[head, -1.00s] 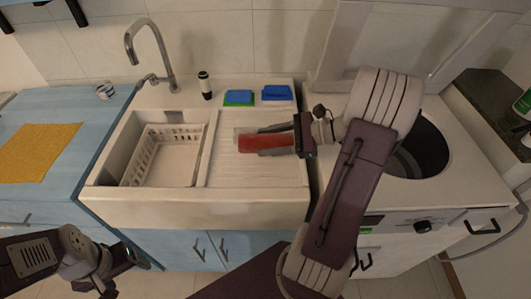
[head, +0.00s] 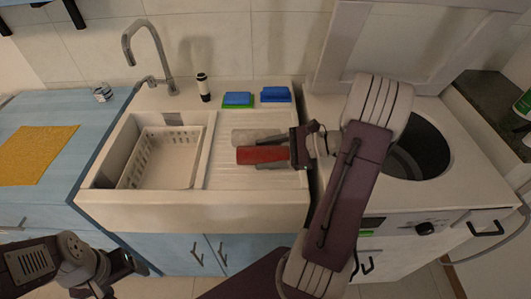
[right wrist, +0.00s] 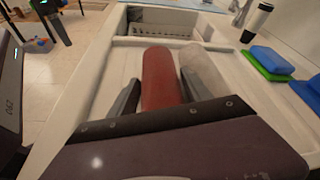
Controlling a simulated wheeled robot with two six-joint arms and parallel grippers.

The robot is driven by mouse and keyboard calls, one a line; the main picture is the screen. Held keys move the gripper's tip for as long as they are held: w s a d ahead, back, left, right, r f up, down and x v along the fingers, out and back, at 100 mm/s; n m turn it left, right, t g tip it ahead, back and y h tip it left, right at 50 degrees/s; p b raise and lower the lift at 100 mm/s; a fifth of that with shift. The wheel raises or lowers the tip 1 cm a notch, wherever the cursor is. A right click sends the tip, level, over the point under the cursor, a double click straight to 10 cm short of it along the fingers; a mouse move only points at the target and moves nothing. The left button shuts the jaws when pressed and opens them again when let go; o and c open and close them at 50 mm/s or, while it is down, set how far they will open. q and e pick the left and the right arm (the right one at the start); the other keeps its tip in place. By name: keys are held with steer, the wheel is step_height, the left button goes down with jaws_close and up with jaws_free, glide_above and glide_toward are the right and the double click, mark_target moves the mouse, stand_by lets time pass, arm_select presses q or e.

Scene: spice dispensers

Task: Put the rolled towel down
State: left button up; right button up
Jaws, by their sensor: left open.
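The rolled towel (head: 262,154) is red and lies on its side over the ribbed drainboard, close to its surface. In the right wrist view the towel (right wrist: 160,76) extends away between my right gripper's two fingers. My right gripper (head: 275,153) reaches in from the right with its fingers on either side of the towel. They look slightly parted from it, though contact is hard to judge. My left gripper (head: 125,275) is low at the left, open and empty, away from the towel.
A clear, whitish tumbler-like thing (head: 250,134) lies just behind the towel. The sink holds a white basket (head: 165,155). A blue and green sponge (head: 238,99), another blue sponge (head: 275,94) and a black-and-white dispenser (head: 203,87) stand along the back. The drainboard's front is clear.

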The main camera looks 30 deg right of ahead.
steer(key=shift+s+d+r, duration=0.15)
steer(key=shift+d+r, duration=0.05)
steer(key=shift+r, duration=0.1)
steer(key=p+v, duration=0.2)
steer(key=v, duration=0.9)
steer(key=shift+s+d, duration=0.2)
steer(key=shift+w+r, duration=0.1)
